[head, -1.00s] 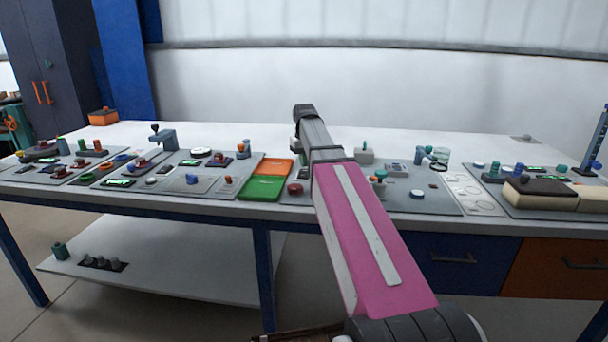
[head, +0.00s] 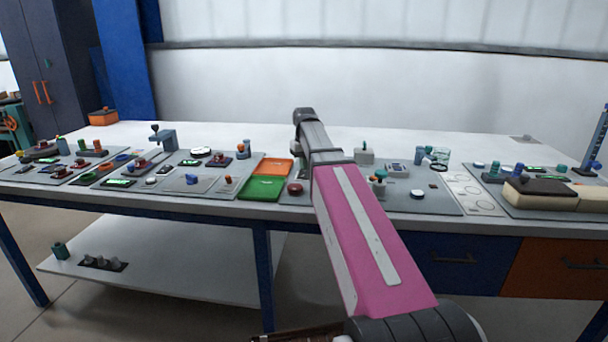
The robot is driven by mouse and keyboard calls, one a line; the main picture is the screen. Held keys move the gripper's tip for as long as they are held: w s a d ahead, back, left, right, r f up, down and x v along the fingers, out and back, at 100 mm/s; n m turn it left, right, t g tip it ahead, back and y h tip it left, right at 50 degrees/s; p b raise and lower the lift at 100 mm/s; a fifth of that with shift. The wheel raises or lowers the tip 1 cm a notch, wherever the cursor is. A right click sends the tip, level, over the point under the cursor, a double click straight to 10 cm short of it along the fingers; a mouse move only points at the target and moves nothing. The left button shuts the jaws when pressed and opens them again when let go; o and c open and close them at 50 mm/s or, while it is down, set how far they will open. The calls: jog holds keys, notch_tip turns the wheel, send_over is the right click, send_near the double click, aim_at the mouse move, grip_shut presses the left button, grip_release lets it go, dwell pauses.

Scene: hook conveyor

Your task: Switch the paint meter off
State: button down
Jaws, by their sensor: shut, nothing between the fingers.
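My arm reaches over the workbench (head: 490,147), with its dark wrist (head: 304,117) above the middle of the panels. My gripper's fingers are hidden behind the arm, so I cannot see what they face or touch. No label that reads paint meter is legible. A small grey device with a bluish face (head: 397,170) sits on the grey panel right of my arm, but I cannot tell whether it is the paint meter. Part of the bench behind my arm is hidden. No switch position can be made out.
Green (head: 260,188) and orange (head: 272,166) trays lie left of my arm, near a red button (head: 295,189). Panels with knobs and lit displays (head: 118,183) crowd the left. A dark-topped pale block (head: 540,191) lies at right. The bench's back strip is mostly clear.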

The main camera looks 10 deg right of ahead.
jog(key=shift+f, duration=0.4)
dwell(0.3)
jog(key=shift+r, duration=3.55)
